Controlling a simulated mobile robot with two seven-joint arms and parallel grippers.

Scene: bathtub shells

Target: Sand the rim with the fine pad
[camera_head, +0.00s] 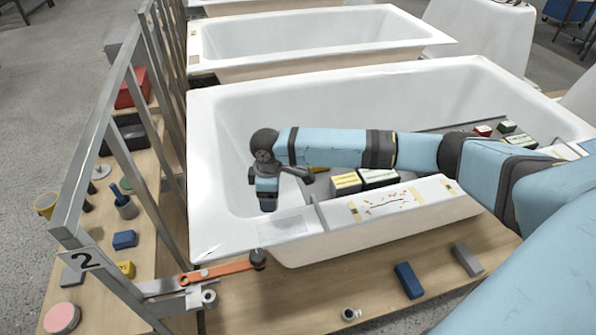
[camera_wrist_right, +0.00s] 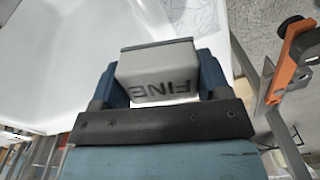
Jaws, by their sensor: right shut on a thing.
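My right gripper (camera_head: 268,205) hangs over the near left part of the white bathtub shell (camera_head: 230,180). It also shows in the right wrist view (camera_wrist_right: 158,75), with its blue fingers shut on a light grey pad (camera_wrist_right: 160,72) marked "FINE". I cannot make out the pad in the head view. The tub's near rim (camera_head: 225,235) carries a greyish rectangular patch (camera_head: 283,229) just below and in front of the gripper. I cannot tell whether the pad touches the tub. My left gripper is not in view.
An orange clamp (camera_head: 222,272) grips the near left corner beside a metal frame (camera_head: 115,150). Small boxes (camera_head: 347,183) lie on a tray in the tub. A blue block (camera_head: 408,280) and a grey block (camera_head: 467,260) lie on the wooden bench (camera_head: 320,300).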

